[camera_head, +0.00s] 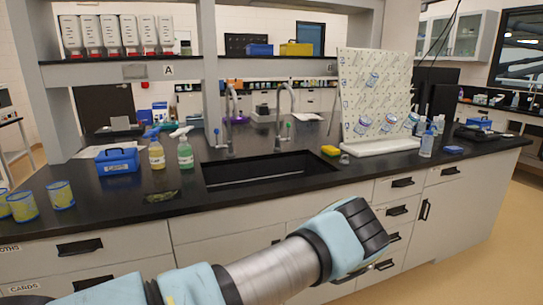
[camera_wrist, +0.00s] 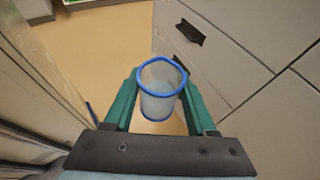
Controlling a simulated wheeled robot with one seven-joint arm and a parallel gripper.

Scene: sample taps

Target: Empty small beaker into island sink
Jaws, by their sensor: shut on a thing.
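My gripper (camera_wrist: 161,92) shows in the wrist view with its green fingers on either side of a small clear beaker (camera_wrist: 160,107) with a blue rim, shut on it. The beaker holds some pale, cloudy contents. It is over the floor beside the drawer fronts. In the head view my arm reaches in front of the island, and the gripper's fingers and the beaker are hidden behind it. The island sink (camera_head: 262,171) is a dark rectangular basin in the black counter, beyond and left of my arm's end. Two grey taps stand at its back edge.
Left of the sink stand two spray bottles (camera_head: 157,155) and a blue box (camera_head: 117,161). Several yellow-blue beakers (camera_head: 61,195) stand at the far left. A white pegboard (camera_head: 376,97), a sponge (camera_head: 330,150) and a bottle (camera_head: 427,141) are on the right. The counter's front edge lies between my arm and the sink.

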